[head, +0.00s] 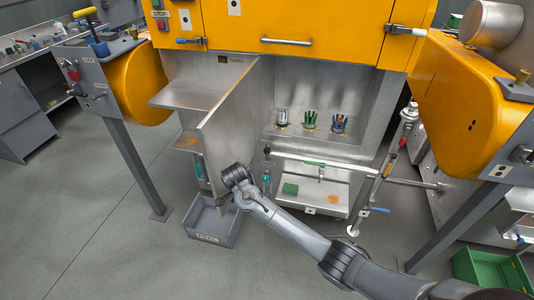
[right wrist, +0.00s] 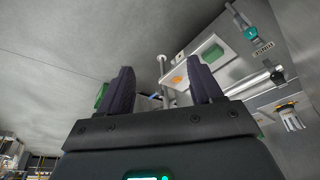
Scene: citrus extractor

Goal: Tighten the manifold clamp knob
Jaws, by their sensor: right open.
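I cannot single out the manifold clamp knob for certain. In the head view an upright pipe assembly (head: 388,165) with a red part near its top and a blue lever (head: 375,210) lower down stands right of the cabinet. The blue lever also shows small between my fingers in the right wrist view (right wrist: 154,97). My right arm crosses the head view from the lower right, its wrist by the open door's lower edge; the fingertips are hidden there. In the right wrist view my right gripper (right wrist: 162,88) is open, with nothing between its fingers. My left gripper is not in view.
A steel door (head: 232,120) stands open left of the cabinet, above a grey bin (head: 215,228). A green crate (head: 490,270) is lower right. Floor at left is clear.

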